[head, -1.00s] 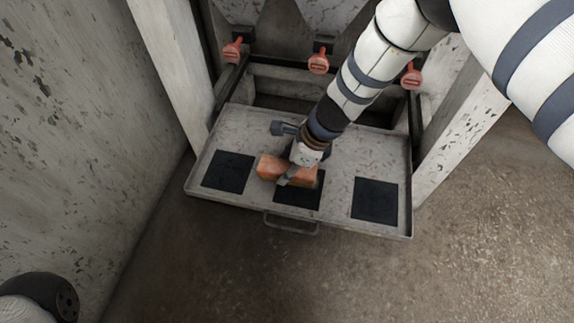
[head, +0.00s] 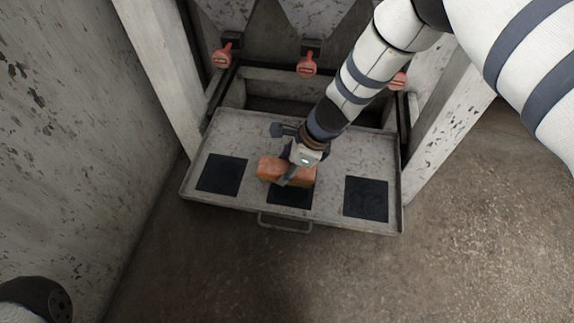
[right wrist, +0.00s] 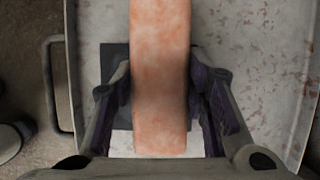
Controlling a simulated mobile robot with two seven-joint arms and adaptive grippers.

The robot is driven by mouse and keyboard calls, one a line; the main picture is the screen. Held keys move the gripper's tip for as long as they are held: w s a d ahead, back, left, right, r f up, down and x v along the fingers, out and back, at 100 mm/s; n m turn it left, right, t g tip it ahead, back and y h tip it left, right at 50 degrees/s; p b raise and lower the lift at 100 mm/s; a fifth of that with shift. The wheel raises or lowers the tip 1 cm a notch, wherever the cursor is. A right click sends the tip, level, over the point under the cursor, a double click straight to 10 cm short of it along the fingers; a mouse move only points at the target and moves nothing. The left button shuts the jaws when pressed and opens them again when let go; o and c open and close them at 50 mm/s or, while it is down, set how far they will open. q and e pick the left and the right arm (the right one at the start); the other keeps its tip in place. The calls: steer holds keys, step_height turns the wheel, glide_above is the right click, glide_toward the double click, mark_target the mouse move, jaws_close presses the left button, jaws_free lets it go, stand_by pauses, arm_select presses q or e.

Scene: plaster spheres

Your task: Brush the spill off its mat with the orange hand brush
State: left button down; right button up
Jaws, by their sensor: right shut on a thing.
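The orange hand brush (head: 270,169) is held in my right gripper (head: 290,174), low over the middle dark mat (head: 290,198) and overlapping its upper part. In the right wrist view the orange block of the brush (right wrist: 160,60) lies between the two fingers of the gripper (right wrist: 161,85). The fingers are shut on its sides. Part of the same dark mat (right wrist: 115,62) shows beside and under it. The bristles are hidden, so I cannot tell whether they touch the mat. I see no spill; the brush and gripper cover part of the middle mat. My left gripper is out of view.
The mats lie on a worn metal tray (head: 330,162) with a raised rim and a front handle (head: 284,225). A left mat (head: 222,174) and a right mat (head: 366,198) look bare. Pale posts flank the tray. Red levers (head: 306,66) are behind it. A wall stands left.

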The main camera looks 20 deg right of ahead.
steer(key=shift+f, duration=0.55)
